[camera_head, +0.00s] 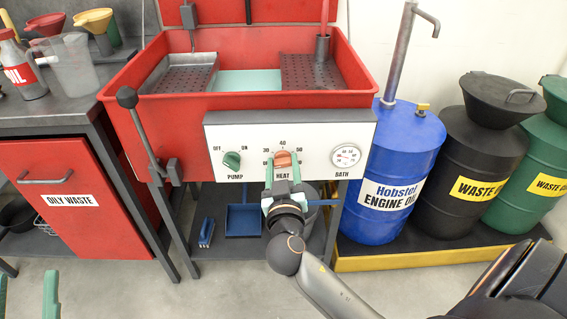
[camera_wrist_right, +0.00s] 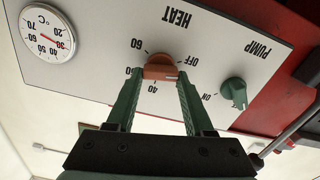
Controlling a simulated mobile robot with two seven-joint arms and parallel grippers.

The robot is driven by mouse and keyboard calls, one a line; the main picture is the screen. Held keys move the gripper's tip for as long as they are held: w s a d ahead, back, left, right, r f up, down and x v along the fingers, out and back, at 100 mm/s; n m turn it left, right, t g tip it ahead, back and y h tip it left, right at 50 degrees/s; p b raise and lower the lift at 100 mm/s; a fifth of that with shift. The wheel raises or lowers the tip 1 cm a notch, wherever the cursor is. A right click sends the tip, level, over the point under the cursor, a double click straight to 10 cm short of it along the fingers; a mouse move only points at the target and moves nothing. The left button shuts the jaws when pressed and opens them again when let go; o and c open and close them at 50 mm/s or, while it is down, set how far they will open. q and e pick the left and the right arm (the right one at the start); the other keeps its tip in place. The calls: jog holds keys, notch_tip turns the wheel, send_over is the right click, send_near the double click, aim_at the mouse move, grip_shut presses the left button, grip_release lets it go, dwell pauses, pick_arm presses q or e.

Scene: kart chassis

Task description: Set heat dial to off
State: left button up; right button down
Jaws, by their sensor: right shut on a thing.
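The heat dial (camera_head: 283,159) is an orange-red knob on the white control panel (camera_head: 340,130), above the HEAT label. In the wrist view the panel appears upside down, and the heat dial (camera_wrist_right: 160,67) sits between OFF, 60 and 40 markings. A pale mark on its edge seems to lie between 30 and 40, not at OFF. My right gripper (camera_head: 282,172) is shut on the dial, its green fingers (camera_wrist_right: 158,80) on either side. My left gripper (camera_head: 27,280) shows only two green fingertips at the lower left, apart and with nothing visible between them.
The green pump knob (camera_head: 232,160) is left of the dial, and the bath gauge (camera_head: 346,156) is right of it. A dark-knobbed lever (camera_head: 140,125) stands at the red basin's left. Blue, black and green drums stand at the right.

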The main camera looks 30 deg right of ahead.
pick_arm(q)
jog(key=shift+w+a+f+n+g+y+p, duration=0.1)
jog(key=shift+w+f+n+g+y, duration=0.25)
jog(key=shift+f, duration=0.45)
jog(key=shift+w+a+f+n+g+y+p, duration=0.1)
jog(key=shift+w+f+n+g+y+p, duration=0.2)
jog(key=shift+f+y, duration=0.45)
jog(key=shift+w+a+f+n+g+y+b, duration=0.15)
jog(key=shift+w+f+n+y, duration=0.25)
jog(key=shift+f, duration=0.5)
pick_arm(e)
jog(key=shift+n, duration=1.6)
pick_arm(q)
jog(key=shift+d, duration=0.1)
pick_arm(e)
jog(key=shift+r, duration=0.1)
jog(key=shift+c, duration=1.4)
grip_release()
jog(key=shift+w, duration=0.1)
